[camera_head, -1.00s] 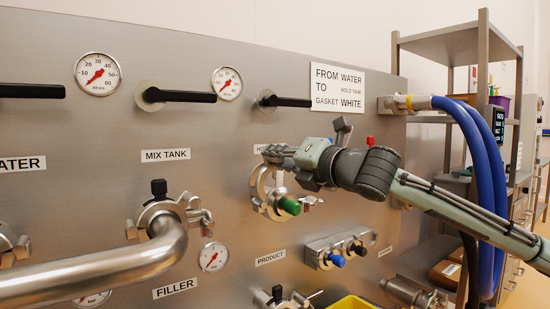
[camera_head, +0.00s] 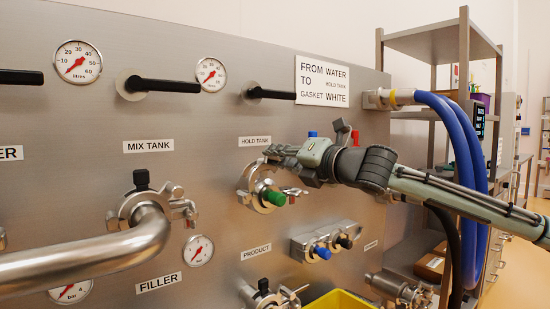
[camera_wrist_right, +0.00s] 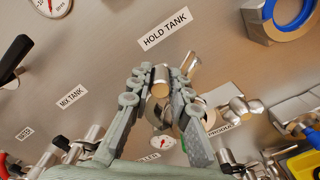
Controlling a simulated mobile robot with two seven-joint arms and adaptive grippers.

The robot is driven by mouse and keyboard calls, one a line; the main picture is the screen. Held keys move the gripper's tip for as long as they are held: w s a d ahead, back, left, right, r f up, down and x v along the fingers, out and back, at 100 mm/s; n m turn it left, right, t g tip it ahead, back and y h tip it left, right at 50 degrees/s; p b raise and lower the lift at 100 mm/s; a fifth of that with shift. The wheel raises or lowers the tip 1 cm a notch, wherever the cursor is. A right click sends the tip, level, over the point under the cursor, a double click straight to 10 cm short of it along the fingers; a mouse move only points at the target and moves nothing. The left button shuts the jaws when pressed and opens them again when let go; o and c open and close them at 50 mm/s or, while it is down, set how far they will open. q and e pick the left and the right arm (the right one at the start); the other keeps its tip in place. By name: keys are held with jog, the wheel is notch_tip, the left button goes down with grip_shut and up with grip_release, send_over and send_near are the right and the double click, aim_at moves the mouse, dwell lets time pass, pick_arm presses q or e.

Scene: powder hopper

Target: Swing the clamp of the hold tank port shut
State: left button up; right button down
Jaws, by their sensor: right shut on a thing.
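The hold tank port is on the steel panel under the label HOLD TANK (camera_head: 254,141). Its metal clamp (camera_head: 246,185) sits around the port, with a green piece (camera_head: 276,198) at the port's front and a metal wing piece (camera_head: 295,192) at its right. My right gripper (camera_head: 275,154) is at the top of the clamp and partly hides it. In the wrist view the right gripper (camera_wrist_right: 161,85) has its fingers on either side of a metal clamp part (camera_wrist_right: 160,78). I cannot tell whether the clamp halves meet. My left gripper is not in view.
A bent pipe (camera_head: 100,262) runs from the mix tank port at the left. A black handle (camera_head: 272,94) and sign (camera_head: 322,82) are above. Blue hoses (camera_head: 466,150) hang at the right. A fitting with blue and black knobs (camera_head: 325,243) and a yellow bin (camera_head: 342,300) are below.

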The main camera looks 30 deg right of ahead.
jog(key=shift+w+d+f+b, duration=0.1)
jog(key=shift+d+f+b, duration=0.45)
jog(key=shift+d+f, duration=0.45)
jog(key=shift+d+r, duration=0.1)
jog(key=shift+d+f+b, duration=0.25)
jog(key=shift+f+b, duration=0.25)
jog(key=shift+f, duration=0.1)
jog(key=shift+d+f+b, duration=0.25)
jog(key=shift+f+b, duration=0.25)
jog(key=shift+f, duration=0.1)
jog(key=c, duration=1.9)
grip_release()
jog(key=shift+d+f, duration=0.15)
jog(key=shift+d, duration=0.05)
jog(key=o, duration=0.5)
jog(key=shift+a, duration=0.1)
jog(key=shift+c, duration=0.2)
